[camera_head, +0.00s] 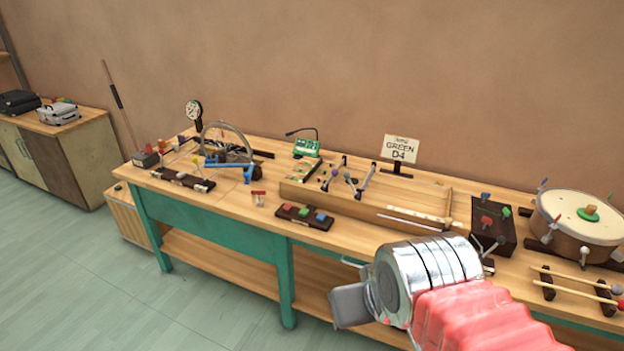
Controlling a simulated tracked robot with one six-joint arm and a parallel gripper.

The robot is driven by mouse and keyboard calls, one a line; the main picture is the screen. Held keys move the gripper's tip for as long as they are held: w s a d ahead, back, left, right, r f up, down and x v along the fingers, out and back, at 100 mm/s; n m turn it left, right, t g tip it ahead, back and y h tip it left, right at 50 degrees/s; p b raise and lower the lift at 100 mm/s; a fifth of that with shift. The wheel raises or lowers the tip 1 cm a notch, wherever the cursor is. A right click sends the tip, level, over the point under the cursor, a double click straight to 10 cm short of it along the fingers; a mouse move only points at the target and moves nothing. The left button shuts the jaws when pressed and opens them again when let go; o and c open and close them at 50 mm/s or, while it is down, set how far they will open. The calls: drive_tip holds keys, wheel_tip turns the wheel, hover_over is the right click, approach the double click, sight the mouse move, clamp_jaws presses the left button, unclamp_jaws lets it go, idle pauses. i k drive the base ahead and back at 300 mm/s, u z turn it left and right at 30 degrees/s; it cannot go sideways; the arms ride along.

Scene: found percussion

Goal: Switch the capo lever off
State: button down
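A long wooden board (300,190) lies on the workbench, with two dark crossbars and small coloured knobs at its left part. One crossbar (367,182) has pale ends and leans. I cannot tell which small part is the capo lever, or its position. My gripper (350,303) is in the lower right foreground, in front of the bench's front edge and apart from the board. It shows as a silver cylinder with a grey finger, and its opening is hidden.
A strip with red, green and blue buttons (303,217) lies at the bench's front edge. A dark box with coloured knobs (493,224), a drum (575,222) and mallets (585,287) stand to the right. A sign reading "GREEN D4" (400,149) stands behind. The floor (100,290) at left is clear.

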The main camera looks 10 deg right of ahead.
sight(334, 173)
drive_tip(key=u, duration=0.5)
drive_tip(key=i, duration=0.9)
drive_tip(key=u, duration=0.5)
